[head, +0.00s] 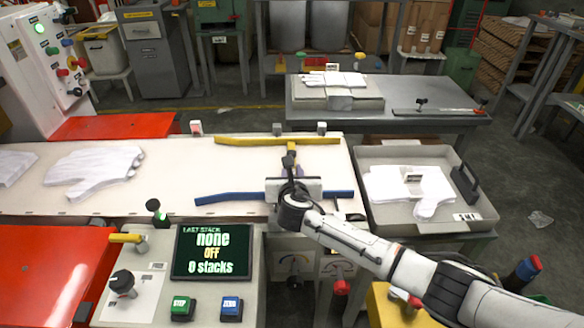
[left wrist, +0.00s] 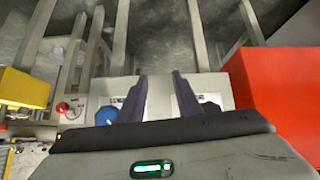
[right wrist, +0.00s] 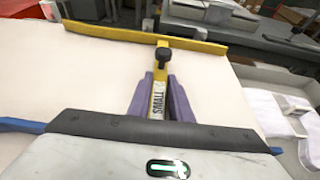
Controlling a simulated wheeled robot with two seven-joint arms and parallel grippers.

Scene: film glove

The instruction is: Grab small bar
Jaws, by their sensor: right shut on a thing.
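The small bar (right wrist: 158,90) is a narrow yellow piece with a black knob at its far end and a label reading "SMALL". My right gripper (right wrist: 160,105) is shut on it, with a purple finger on each side. In the head view the small bar (head: 291,150) shows just beyond the gripper, over the pale belt between the yellow and blue rails. My own wrist hides its near part there. My left gripper (left wrist: 160,90) is open and empty in its wrist view, pointing down over the console area; it is out of the head view.
A yellow rail (head: 245,140) and a blue rail (head: 240,198) border the belt (head: 170,180). White gloves (head: 95,168) lie on the belt at left. A grey tray (head: 375,212) with gloves stands at right. A console screen (head: 213,252) reads "none". A grey table (head: 440,95) stands behind.

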